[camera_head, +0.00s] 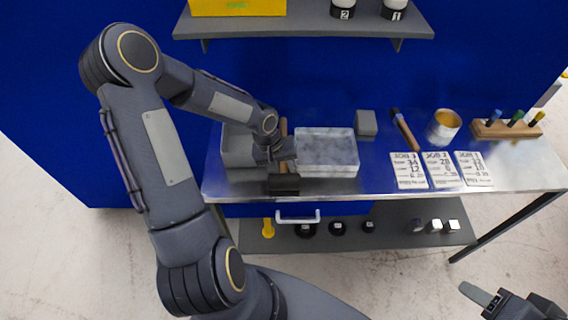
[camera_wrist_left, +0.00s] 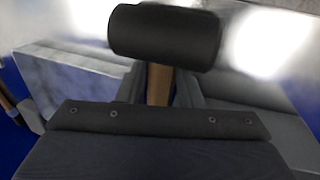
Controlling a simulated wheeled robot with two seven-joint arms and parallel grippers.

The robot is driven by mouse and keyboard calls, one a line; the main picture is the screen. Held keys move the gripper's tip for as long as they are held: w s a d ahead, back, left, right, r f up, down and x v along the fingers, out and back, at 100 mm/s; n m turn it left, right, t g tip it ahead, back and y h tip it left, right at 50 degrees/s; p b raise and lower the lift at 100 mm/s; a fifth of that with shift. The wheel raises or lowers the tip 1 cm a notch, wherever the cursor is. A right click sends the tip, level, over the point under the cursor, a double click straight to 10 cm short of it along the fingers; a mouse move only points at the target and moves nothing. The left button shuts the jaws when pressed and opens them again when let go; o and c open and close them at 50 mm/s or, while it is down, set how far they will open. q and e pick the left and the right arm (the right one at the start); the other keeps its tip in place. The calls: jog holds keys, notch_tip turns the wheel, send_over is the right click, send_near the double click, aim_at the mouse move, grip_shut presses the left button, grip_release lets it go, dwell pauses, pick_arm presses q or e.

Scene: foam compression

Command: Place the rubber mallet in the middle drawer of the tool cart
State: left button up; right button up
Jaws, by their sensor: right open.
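The rubber mallet has a black head (camera_head: 284,184) and a brown wooden handle. It is at the front left of the metal bench, between a grey tray and a foam box. In the left wrist view the mallet's head (camera_wrist_left: 165,37) lies crosswise, and its handle runs back between my fingers. My left gripper (camera_head: 275,152) appears closed around the handle; whether the mallet touches the bench is unclear. My right gripper (camera_head: 492,299) is open and empty at the lower right, away from the bench. I cannot make out a tool cart; a blue drawer with a light handle (camera_head: 297,217) shows under the bench.
The grey tray (camera_head: 238,150) and clear box of grey-white foam (camera_head: 327,150) flank the mallet. A shelf (camera_head: 305,27) hangs above.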

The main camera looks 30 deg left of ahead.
pick_arm(q)
grip_shut()
jog(key=shift+r, duration=0.15)
dwell(0.4)
